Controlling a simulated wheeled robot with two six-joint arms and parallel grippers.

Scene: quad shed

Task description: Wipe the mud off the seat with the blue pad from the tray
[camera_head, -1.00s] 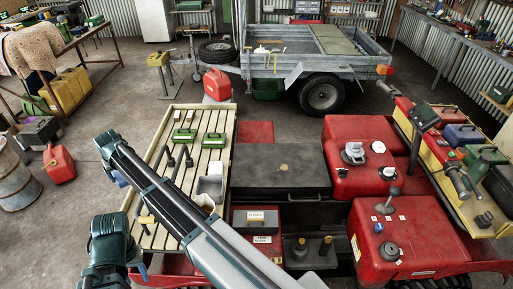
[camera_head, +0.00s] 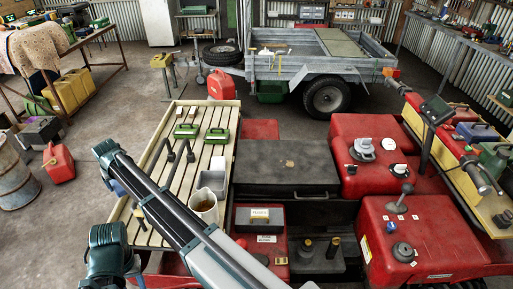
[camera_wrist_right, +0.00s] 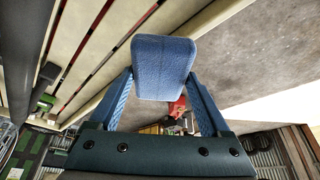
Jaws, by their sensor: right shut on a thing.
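The black seat (camera_head: 284,178) is in the middle of the head view, with a small tan mud patch (camera_head: 290,163) on its top. The blue pad (camera_wrist_right: 164,65) is in the right wrist view. My right gripper (camera_wrist_right: 163,92) is shut on it, one finger on each side, and holds it up beside the wooden slats, with floor showing beyond. The head view shows one of my arms crossing the slatted rack at the left; its gripper is hidden there. A small grey tray (camera_head: 214,179) sits on the rack beside the seat. My left gripper cannot be made out.
An open jug (camera_head: 203,206) with brown contents stands in front of the tray on the slatted rack (camera_head: 173,138). Green-handled items (camera_head: 217,135) and upright dark handles lie there too. Red bodywork (camera_head: 420,235) with knobs is at the right. A trailer (camera_head: 310,62) stands behind.

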